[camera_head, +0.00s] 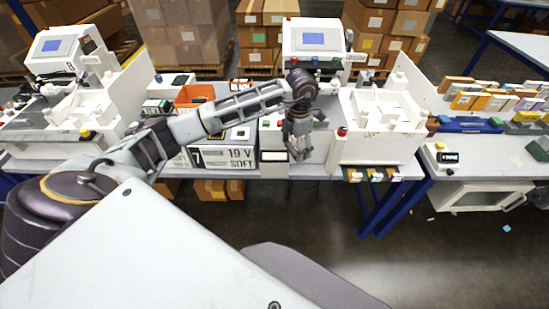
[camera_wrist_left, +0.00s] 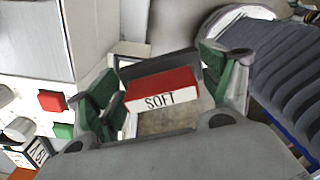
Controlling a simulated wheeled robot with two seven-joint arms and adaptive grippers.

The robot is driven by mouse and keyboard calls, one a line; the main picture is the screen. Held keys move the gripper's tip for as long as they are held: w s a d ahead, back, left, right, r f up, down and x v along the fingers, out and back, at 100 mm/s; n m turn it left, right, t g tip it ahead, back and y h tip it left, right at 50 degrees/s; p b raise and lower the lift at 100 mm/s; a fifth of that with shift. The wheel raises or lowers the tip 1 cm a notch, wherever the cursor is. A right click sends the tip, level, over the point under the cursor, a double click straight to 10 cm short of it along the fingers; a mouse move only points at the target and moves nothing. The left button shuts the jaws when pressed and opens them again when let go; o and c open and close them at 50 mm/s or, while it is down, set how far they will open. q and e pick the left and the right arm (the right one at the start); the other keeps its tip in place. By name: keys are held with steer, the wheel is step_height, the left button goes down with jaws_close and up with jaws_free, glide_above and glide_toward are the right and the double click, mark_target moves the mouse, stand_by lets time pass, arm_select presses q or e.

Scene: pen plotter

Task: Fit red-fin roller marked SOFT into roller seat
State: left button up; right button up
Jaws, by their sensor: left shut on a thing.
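The roller marked SOFT (camera_wrist_left: 163,92) shows in the left wrist view as a block with a red top, a white face with black lettering and a dark grey part behind. My left gripper (camera_head: 299,152) has its green-padded fingers on either side of it and is shut on it. In the head view this gripper points down over the front part of the bench, left of a white open-topped fixture (camera_head: 378,145). The roller cannot be made out there. I cannot clearly identify the roller seat. My right gripper is in neither view.
A device with a blue screen (camera_head: 313,40) stands behind the gripper. A red button (camera_head: 342,131) is close on the right. A side table with coloured boxes (camera_head: 468,100) stands further right.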

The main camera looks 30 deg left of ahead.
arm_select(q)
steer(key=n, duration=0.1)
steer(key=a+n, duration=0.2)
steer(key=shift+w+a+r, duration=0.1)
steer(key=shift+a+r, duration=0.1)
steer(key=shift+r, duration=0.05)
steer(key=a+r+n+b, duration=0.1)
steer(key=a+r+n, duration=0.1)
steer(key=a+n, duration=0.4)
steer(key=shift+a+n, duration=0.2)
steer(key=shift+n, duration=1.7)
steer(key=shift+f, duration=0.1)
step_height(320, 180, down, 6)
steer(key=shift+r, duration=0.1)
steer(key=shift+f, duration=0.3)
